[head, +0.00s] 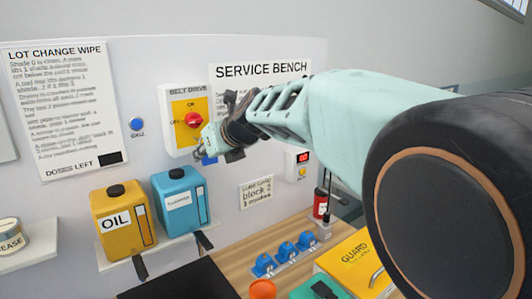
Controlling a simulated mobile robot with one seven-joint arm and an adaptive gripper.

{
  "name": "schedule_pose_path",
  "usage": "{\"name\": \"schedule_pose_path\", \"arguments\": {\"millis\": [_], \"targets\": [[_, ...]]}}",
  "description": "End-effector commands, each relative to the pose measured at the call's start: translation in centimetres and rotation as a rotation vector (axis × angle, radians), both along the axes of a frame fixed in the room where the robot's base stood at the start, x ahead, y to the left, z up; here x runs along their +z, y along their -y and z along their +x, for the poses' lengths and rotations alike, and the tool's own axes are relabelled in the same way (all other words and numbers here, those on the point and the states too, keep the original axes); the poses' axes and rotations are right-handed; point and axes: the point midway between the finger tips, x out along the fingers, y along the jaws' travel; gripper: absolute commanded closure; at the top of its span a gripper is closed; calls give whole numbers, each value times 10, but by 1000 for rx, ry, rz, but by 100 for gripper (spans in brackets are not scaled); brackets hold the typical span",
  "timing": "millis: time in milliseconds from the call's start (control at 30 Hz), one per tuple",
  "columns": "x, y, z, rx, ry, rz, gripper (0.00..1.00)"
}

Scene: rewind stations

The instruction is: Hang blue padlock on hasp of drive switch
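The drive switch (184,122) is a white box on the wall panel, labelled BELT DRIVE, with a yellow plate and a red knob (194,119). My gripper (210,147) is at the lower right of the box, in front of it. A small blue piece, which looks like the blue padlock (209,161), shows at its fingertips and appears held. The fingers and my arm hide most of it. The hasp cannot be made out behind the gripper, nor whether the padlock touches it.
Blue padlock-like items (286,250) stand in a row on the wooden bench. A yellow oil jug (122,222) and a blue jug (181,198) stand on a shelf below the switch. A yellow GUARD box (352,262) is at the bench's front right.

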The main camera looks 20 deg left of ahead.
Motion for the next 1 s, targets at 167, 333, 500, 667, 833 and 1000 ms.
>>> {"name": "schedule_pose_path", "arguments": {"millis": [167,333,500,667,833,1000], "targets": [[-1,-9,7,1,1,-1,100],[-2,-17,13,1,1,-1,100],[-4,-25,20,0,0,0,100],[-4,-32,25,0,-1,-1,100],[-8,-37,30,0,-1,-1,100],[-11,-39,31,0,0,0,100]]}}
